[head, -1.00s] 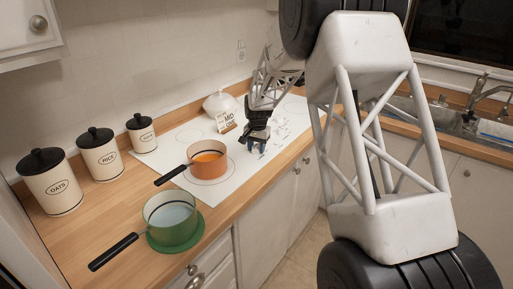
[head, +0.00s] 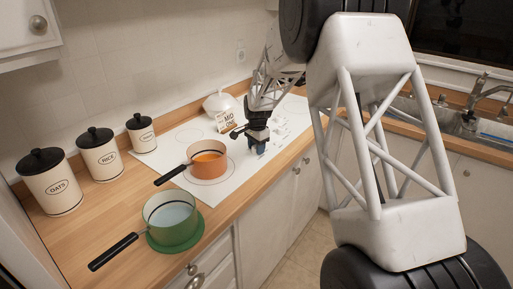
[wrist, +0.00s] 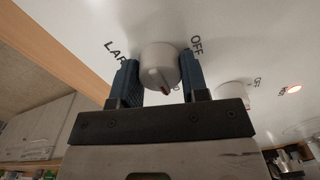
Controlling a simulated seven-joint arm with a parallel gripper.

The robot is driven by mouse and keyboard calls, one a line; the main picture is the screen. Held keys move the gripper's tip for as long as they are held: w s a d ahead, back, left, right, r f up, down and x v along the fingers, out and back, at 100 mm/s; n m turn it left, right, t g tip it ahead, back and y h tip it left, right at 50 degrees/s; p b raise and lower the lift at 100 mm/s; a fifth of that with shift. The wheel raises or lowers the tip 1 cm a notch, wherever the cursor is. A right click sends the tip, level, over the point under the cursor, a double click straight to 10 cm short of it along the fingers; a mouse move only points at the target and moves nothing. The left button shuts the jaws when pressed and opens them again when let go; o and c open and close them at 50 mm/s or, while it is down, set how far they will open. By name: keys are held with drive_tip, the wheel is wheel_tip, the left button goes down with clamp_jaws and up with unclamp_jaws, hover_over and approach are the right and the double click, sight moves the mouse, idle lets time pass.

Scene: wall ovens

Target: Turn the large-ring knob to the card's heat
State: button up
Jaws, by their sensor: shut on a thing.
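In the wrist view my gripper (wrist: 160,82) is shut on a white round knob (wrist: 157,62), with one blue finger on each side. The knob has a ridge with a red mark at its lower end. Lettering starting "LAR" (wrist: 115,52) is left of it and "OFF" (wrist: 196,45) right; other marks are hidden. In the head view my gripper (head: 258,149) is low over the right part of the white cooktop (head: 185,136), and hides the knob. A small card (head: 227,121) behind it shows "MID" on top; its lower line is hard to read.
An orange pan (head: 207,162) stands on the cooktop left of my gripper. A green pan (head: 172,220) is on a green mat in front. A second white knob (wrist: 234,95) and a lit orange lamp (wrist: 294,88) are right of the held knob. Canisters (head: 100,155) stand left.

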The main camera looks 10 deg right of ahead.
drive_tip(key=o, duration=0.9)
drive_tip(key=shift+r, duration=0.15)
drive_tip(key=shift+r, duration=3.75)
drive_tip(key=shift+s, duration=0.1)
drive_tip(key=shift+r, duration=0.1)
